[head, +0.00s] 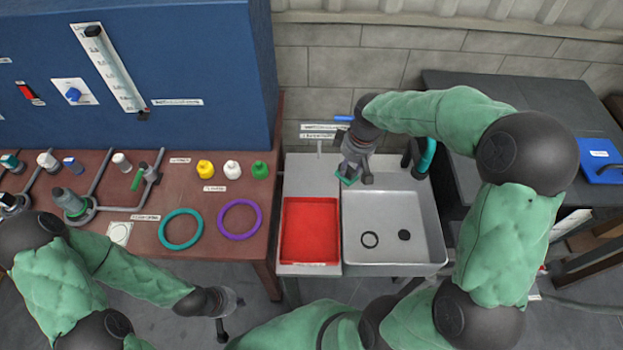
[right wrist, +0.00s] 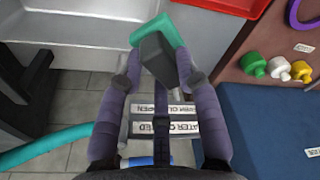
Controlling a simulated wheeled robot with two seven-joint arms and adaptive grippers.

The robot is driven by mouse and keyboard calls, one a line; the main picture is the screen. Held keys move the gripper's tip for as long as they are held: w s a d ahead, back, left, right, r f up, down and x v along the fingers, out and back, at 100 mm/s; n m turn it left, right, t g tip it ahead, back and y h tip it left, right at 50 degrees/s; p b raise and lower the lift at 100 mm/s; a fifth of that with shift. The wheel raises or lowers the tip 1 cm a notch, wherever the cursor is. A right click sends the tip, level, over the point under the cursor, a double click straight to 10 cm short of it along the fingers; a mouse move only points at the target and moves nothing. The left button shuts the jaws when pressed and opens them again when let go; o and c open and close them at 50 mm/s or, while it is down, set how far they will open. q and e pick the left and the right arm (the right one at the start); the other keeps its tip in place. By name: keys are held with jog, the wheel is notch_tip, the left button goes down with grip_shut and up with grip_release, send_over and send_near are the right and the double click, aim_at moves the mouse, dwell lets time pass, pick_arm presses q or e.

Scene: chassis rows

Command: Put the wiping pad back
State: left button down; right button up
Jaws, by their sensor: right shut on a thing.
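The wiping pad is a teal-green piece (head: 348,177) with a dark grey block (right wrist: 158,60) on it. My right gripper (head: 355,172) is shut on the pad. In the right wrist view, the two fingers (right wrist: 160,85) flank the grey block, and the green part (right wrist: 170,38) shows beyond it. The pad is at the back edge of the sink unit, near the tray-sink divide; whether it touches anything cannot be told. My left gripper (head: 222,305) hangs low at the front, left of the sink unit, away from the pad; its fingers are unclear.
Small water signs (head: 322,128) stand behind. The brown bench (head: 120,240) at left carries a teal ring (head: 181,229), a purple ring (head: 239,218) and coloured bottles.

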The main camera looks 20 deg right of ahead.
jog(key=shift+d, duration=0.45)
jog(key=w+a+f+b, duration=0.1)
jog(key=w+a+f, duration=0.1)
jog(key=w+f, duration=0.1)
jog(key=w+a+f+b, duration=0.1)
jog(key=w+a+f, duration=0.1)
jog(key=w+f, duration=0.1)
jog(key=w+a+f+b, duration=0.1)
jog(key=w+a+f, duration=0.1)
jog(key=w, duration=0.3)
jog(key=shift+w+f+b, duration=0.2)
jog(key=shift+f+b, duration=0.2)
jog(key=shift+f, duration=0.1)
jog(key=shift+w+a+f+b, duration=0.15)
jog(key=shift+f+b, duration=0.1)
jog(key=shift+f, duration=0.75)
jog(key=shift+w+a+f+b, duration=0.15)
jog(key=shift+f+b, duration=0.1)
jog(key=shift+f, duration=0.7)
jog(key=shift+d, duration=0.1)
jog(key=shift+f, duration=0.2)
jog(key=o, duration=1.1)
